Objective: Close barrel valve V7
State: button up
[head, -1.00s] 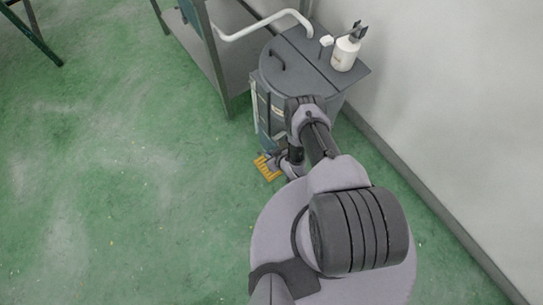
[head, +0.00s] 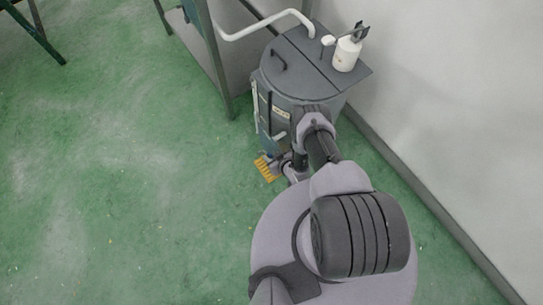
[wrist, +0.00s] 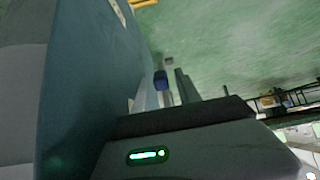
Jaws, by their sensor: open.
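The grey barrel (head: 270,90) stands by the wall under a dark lid, in the head view. Its blue-grey side (wrist: 90,75) fills the left of the wrist view. A small blue part (wrist: 161,80) shows close to that side; I cannot tell whether it is valve V7's handle. No V7 label is readable. My gripper (wrist: 174,84) is open, low beside the barrel, with a dark finger next to the blue part. I cannot tell whether they touch. In the head view my arm hides part of the barrel front, and the gripper is hard to make out.
A yellow slatted piece (head: 266,168) is low at the barrel's base. A white bottle (head: 347,54) stands on the lid, and a pale pipe (head: 262,26) curves over it. The green floor at left is clear.

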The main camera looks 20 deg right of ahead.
jog(key=p+v, duration=0.8)
jog(key=v, duration=0.9)
jog(key=shift+r+p, duration=0.15)
jog(key=shift+p, duration=0.15)
jog(key=shift+s, duration=0.1)
jog(key=shift+c, duration=0.2)
